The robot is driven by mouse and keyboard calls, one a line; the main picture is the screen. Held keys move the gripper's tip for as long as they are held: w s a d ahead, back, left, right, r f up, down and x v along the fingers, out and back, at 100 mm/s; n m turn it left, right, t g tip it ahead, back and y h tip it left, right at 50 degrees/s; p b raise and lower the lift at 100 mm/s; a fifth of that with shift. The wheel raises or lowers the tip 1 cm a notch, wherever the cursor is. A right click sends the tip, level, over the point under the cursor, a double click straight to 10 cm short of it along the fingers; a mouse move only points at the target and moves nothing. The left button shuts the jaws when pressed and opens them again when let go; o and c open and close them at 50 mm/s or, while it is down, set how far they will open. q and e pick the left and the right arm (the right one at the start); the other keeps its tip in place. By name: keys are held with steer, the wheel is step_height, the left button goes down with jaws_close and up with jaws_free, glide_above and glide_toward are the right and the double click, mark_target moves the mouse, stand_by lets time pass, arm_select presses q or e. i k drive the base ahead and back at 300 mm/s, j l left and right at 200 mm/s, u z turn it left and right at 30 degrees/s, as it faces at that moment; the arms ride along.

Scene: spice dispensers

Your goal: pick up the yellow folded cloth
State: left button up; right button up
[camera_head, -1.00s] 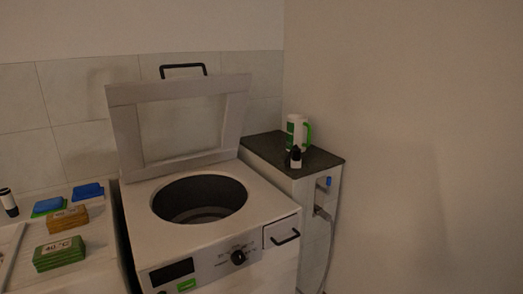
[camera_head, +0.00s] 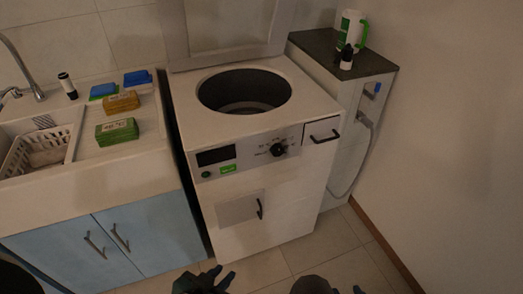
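The yellow folded cloth (camera_head: 121,103) looks like a small yellow-brown stack with a pale label on top. It lies on the white counter left of the washing machine, behind the green folded stack (camera_head: 117,132). My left gripper (camera_head: 205,281) shows dark at the bottom edge, well below and in front of the counter, apart from the cloth. My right gripper (camera_head: 330,287) is only partly in frame at the bottom, farther right. Nothing is seen held, but the fingers are too dark and cut off to tell open from shut.
Blue-topped pieces (camera_head: 137,78) lie behind the cloth, and a small dark bottle (camera_head: 68,86) stands to the left. A white basket (camera_head: 45,150) sits at the sink. The open top-loading washing machine (camera_head: 188,110) is to the right. Floor is clear in front.

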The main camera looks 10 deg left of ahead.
mark_target(123, 102)
steer(key=u, duration=1.35)
steer(key=i+j, duration=0.25)
steer(key=j, duration=0.15)
steer(key=i+j, duration=0.25)
steer(key=j, duration=0.15)
steer(key=i+j+z, duration=0.1)
steer(key=i+j, duration=0.15)
steer(key=j, duration=0.15)
